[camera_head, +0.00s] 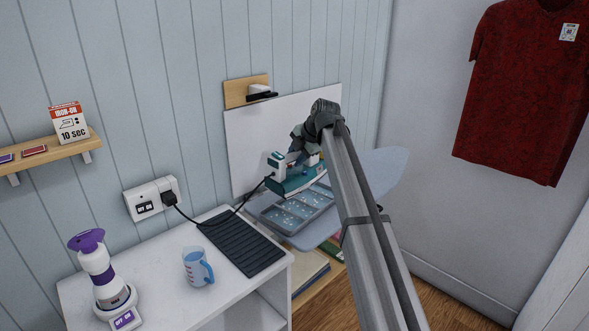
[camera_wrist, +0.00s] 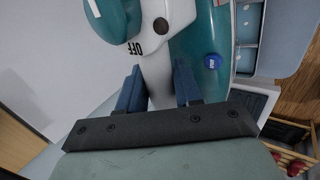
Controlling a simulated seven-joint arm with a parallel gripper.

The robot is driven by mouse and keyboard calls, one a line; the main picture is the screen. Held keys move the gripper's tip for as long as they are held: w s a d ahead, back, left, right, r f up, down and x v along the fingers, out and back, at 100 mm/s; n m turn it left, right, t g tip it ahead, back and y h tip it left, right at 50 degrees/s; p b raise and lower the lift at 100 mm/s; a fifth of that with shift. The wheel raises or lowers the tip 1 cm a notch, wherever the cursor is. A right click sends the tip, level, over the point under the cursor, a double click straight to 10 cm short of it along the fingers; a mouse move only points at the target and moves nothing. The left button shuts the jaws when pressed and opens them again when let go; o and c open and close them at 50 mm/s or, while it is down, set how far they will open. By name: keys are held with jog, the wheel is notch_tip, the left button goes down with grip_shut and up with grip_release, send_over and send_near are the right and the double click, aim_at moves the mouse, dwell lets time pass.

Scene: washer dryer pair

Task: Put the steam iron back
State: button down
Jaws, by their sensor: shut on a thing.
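The steam iron (camera_head: 298,179) is teal and white, held in the air in front of a white board on the wall. My gripper (camera_head: 308,152) is shut on its white handle. In the wrist view my two blue fingers (camera_wrist: 160,88) stand on either side of the handle, and the teal iron body (camera_wrist: 212,50) with a dial reading OFF and a blue button shows beyond. The iron's cord runs to a plug in the wall socket (camera_head: 155,197). A dark ribbed mat (camera_head: 240,243) lies on the white cabinet top, left of the iron and apart from it.
A compartmented grey tray (camera_head: 297,208) lies below the iron, by the pale ironing board (camera_head: 385,172). A blue measuring cup (camera_head: 197,267) and a purple-topped device (camera_head: 100,270) stand on the white cabinet (camera_head: 232,288). A small shelf (camera_head: 45,150) with a sign is at left.

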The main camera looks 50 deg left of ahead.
jog(key=shift+a+r, duration=0.1)
jog(key=shift+r, duration=0.25)
jog(key=shift+s+a, duration=0.1)
jog(key=shift+s, duration=0.25)
jog(key=s+a+f+m+t+h, duration=0.1)
jog(key=s+a+m+t+h, duration=0.25)
jog(key=s+m, duration=0.65)
jog(key=s+a+f+m+t+h, duration=0.1)
jog(key=s+a+m+t+h, duration=0.25)
jog(key=s+m, duration=0.7)
notch_tip(320, 180, down, 9)
jog(key=s+n, duration=0.2)
jog(key=shift+d, duration=0.2)
jog(key=shift+f+n, duration=0.15)
jog(key=shift+n, duration=0.1)
jog(key=c, duration=0.8)
grip_release()
jog(key=shift+o, duration=0.2)
